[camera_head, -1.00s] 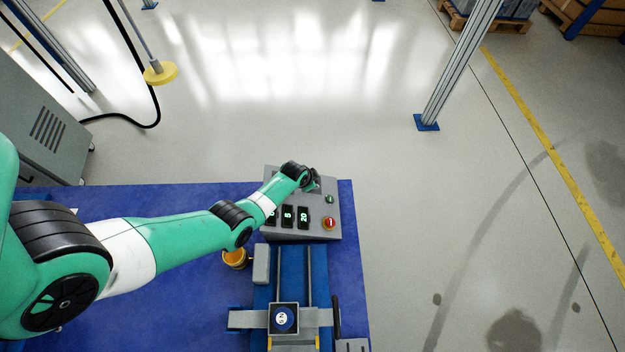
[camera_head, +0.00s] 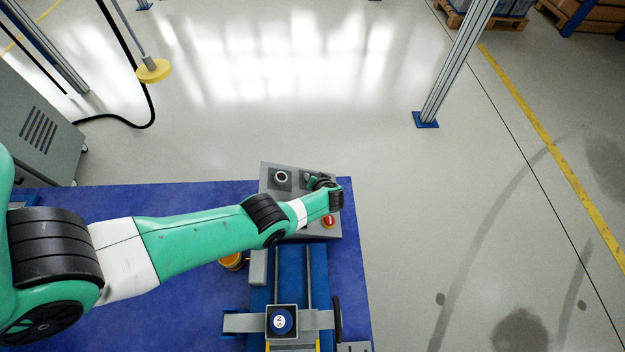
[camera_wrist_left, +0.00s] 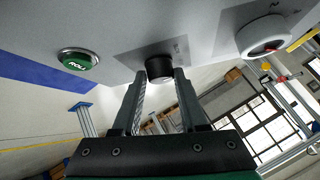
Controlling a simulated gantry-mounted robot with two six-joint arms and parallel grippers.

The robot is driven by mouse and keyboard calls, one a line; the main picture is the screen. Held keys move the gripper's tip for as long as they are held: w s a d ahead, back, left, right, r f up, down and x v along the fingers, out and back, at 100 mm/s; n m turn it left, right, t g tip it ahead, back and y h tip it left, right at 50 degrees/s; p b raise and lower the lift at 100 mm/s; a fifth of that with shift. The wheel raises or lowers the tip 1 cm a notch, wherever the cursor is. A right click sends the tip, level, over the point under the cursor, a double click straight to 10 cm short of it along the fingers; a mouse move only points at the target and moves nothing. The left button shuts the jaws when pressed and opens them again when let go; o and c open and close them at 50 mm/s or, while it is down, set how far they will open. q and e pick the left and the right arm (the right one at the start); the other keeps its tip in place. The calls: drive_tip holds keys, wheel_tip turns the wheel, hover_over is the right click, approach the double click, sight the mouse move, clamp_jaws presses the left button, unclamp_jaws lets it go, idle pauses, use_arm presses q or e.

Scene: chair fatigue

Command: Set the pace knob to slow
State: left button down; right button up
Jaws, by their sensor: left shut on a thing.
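The grey control panel (camera_head: 268,208) stands at the far end of the blue table. My left arm reaches across it, and my left gripper (camera_head: 311,180) is at its upper part. In the left wrist view, the fingers of my left gripper (camera_wrist_left: 160,82) are closed around a small black knob (camera_wrist_left: 159,67) on a darker label plate. I take this for the pace knob. The plate's markings are too small to read, so its setting cannot be told. In the head view the gripper and wrist hide the knob. My right gripper is not in view.
A white-rimmed round control (camera_head: 282,177) is left of my gripper; it also shows in the wrist view (camera_wrist_left: 264,36). A green ROLL button (camera_wrist_left: 79,60) and a red button (camera_head: 329,221) are nearby. My forearm covers the displays. A blue-railed fixture (camera_head: 291,262) stands in front.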

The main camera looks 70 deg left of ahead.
use_arm(q)
drive_tip(key=shift+f+n+b, duration=0.35)
drive_tip(key=shift+n+b, duration=0.05)
drive_tip(key=shift+b, duration=0.1)
drive_tip(key=shift+r+g+b, duration=0.15)
drive_tip(key=shift+g+b, duration=0.15)
drive_tip(key=shift+r+n, duration=0.1)
drive_tip(key=shift+n, duration=0.2)
drive_tip(key=shift+c, duration=2.2)
unclamp_jaws()
drive_tip(key=shift+r, duration=0.1)
